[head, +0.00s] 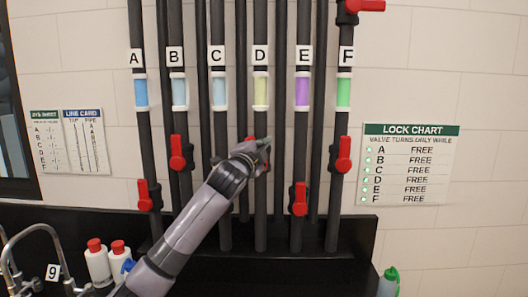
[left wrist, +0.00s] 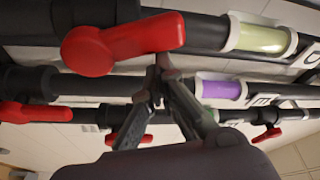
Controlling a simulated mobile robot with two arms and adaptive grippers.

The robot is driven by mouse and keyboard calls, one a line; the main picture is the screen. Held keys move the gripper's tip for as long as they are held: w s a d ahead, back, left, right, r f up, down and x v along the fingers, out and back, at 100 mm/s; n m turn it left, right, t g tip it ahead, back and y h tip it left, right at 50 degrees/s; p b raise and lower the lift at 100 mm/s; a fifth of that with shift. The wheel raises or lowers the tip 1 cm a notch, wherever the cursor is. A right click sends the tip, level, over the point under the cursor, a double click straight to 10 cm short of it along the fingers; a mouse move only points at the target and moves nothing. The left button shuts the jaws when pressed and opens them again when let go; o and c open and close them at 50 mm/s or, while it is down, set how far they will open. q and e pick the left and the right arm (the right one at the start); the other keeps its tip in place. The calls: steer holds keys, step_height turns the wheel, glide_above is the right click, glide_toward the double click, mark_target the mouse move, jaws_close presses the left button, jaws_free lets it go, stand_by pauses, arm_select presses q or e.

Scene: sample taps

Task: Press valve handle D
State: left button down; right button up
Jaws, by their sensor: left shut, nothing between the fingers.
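Valve handle D is a red lever on the pipe labelled D (head: 260,55). In the head view only slivers of handle D (head: 266,166) show, mostly hidden behind my left gripper (head: 263,146). In the left wrist view handle D (left wrist: 122,44) is large and near, lying along its pipe beside the yellow-green sight glass (left wrist: 262,38). My left gripper (left wrist: 163,68) is shut and empty, its tips just beside the handle's free end. I cannot tell whether they touch. My right gripper is not in view.
Neighbouring pipes carry red handles C (head: 221,158), E (head: 299,198) and F (head: 343,155). The lock chart (head: 410,165) reads FREE for every row, D included. A dark ledge (head: 335,255) with bottles (head: 98,263) and a tap (head: 12,250) lies below.

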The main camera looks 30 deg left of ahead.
arm_select(q)
steer(key=s+a+f+n+y+b, duration=0.3)
steer(key=n+b, duration=0.7)
steer(key=n, duration=0.8)
steer(key=shift+s+a+y+b, duration=0.15)
steer(key=shift+a+y+b, duration=0.2)
steer(key=shift+a+y, duration=1.35)
steer(key=shift+d+f+g+y, duration=0.15)
steer(key=shift+d+g+y, duration=0.15)
steer(key=shift+d+y, duration=0.1)
steer(key=shift+a, duration=0.1)
